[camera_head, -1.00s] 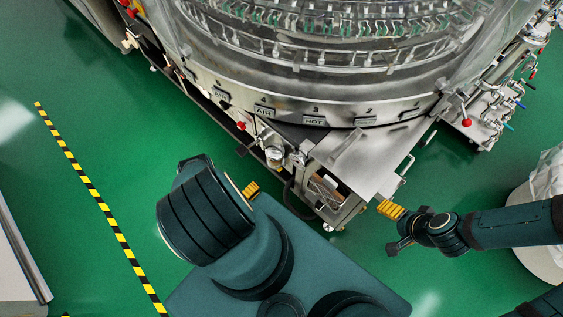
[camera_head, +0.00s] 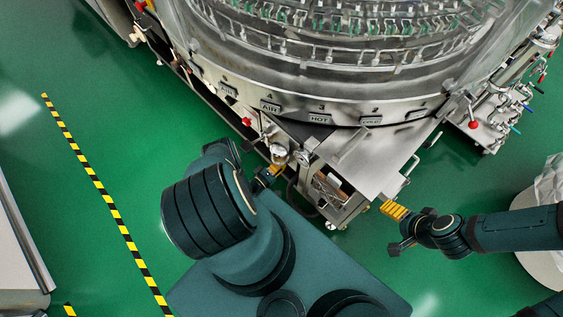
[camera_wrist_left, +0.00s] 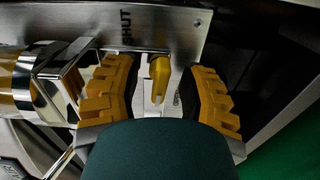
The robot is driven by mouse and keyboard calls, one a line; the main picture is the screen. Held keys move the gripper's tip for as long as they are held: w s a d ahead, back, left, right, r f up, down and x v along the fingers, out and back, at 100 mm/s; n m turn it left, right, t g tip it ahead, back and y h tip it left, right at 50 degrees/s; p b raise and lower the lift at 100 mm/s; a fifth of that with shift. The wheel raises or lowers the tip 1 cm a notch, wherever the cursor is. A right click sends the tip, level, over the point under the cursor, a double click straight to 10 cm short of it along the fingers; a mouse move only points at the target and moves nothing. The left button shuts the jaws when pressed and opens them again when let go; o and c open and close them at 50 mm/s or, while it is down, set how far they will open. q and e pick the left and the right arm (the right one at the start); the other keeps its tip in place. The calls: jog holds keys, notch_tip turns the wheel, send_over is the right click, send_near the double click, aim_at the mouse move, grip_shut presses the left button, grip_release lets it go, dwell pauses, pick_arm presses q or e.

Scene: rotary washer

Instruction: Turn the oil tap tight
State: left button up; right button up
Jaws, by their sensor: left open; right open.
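The oil tap appears to be the yellow lever (camera_wrist_left: 159,74) in the left wrist view, below a metal plate (camera_wrist_left: 190,32) marked "SHUT". My left gripper (camera_wrist_left: 157,88) is open, with one yellow-padded finger on each side of the lever. Gaps show between lever and pads, so it is not gripped. In the head view the left gripper (camera_head: 268,174) is at the machine's front corner, mostly hidden behind my left arm, and the tap cannot be made out. My right gripper (camera_head: 394,210) is open and empty, apart from the machine, right of its front corner.
The round steel washer (camera_head: 320,110) fills the top of the head view. A shiny cylinder and metal bracket (camera_wrist_left: 62,78) stand close left of the left gripper. A flat steel shelf (camera_head: 370,163) lies between the arms. Green floor (camera_head: 90,250) is free at left.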

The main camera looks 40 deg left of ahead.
pick_arm(q)
jog(key=shift+c, duration=0.4)
grip_shut()
jog(key=shift+m, duration=0.3)
jog(key=m, duration=0.3)
jog(key=shift+m, duration=0.3)
jog(key=m, duration=0.4)
jog(key=shift+m, duration=0.3)
jog(key=m, duration=0.4)
jog(key=shift+m, duration=2)
